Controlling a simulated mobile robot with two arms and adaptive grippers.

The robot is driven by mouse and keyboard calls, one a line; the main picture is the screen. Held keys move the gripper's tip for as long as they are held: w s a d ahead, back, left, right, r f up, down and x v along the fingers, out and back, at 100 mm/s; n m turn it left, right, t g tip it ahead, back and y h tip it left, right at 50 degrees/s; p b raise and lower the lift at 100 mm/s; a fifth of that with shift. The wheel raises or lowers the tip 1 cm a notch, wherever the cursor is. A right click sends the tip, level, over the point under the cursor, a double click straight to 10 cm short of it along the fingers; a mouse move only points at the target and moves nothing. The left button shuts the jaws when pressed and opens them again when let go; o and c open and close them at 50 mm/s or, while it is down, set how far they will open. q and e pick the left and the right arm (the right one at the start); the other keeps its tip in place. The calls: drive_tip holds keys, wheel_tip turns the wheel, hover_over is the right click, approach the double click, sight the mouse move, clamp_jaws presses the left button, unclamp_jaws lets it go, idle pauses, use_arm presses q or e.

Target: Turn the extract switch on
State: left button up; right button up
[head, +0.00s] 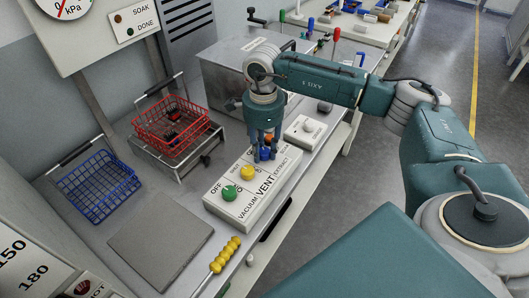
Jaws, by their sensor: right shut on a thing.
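A pale switch box (237,212) stands on the bench, with VACUUM, VENT and EXTRACT printed along its front. A green knob (230,193) is at the VACUUM end and a yellow knob (247,172) is by VENT. The extract switch is a blue knob (264,155) at the far end, by EXTRACT. My right gripper (264,151) points down over it and is shut on it, with the fingers partly hiding the knob. Which way the blue knob is turned cannot be told. My left gripper is not in view.
A small white box with a knob (304,129) stands just right of my right gripper. A red wire basket (172,127) on a metal stand and a blue wire basket (98,186) are at the left.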

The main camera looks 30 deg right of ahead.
drive_tip(key=m, duration=0.2)
drive_tip(key=m+b, duration=0.1)
drive_tip(key=m, duration=0.2)
drive_tip(key=shift+w+a+m, duration=0.2)
drive_tip(key=shift+m, duration=0.1)
drive_tip(key=m+b, duration=0.1)
drive_tip(key=m, duration=0.2)
drive_tip(key=shift+r, duration=0.15)
drive_tip(key=shift+w+d+m, duration=0.1)
drive_tip(key=shift+m, duration=0.3)
drive_tip(key=shift+r, duration=0.1)
drive_tip(key=o, duration=1.1)
drive_tip(key=shift+o, duration=0.2)
drive_tip(key=shift+w, duration=0.1)
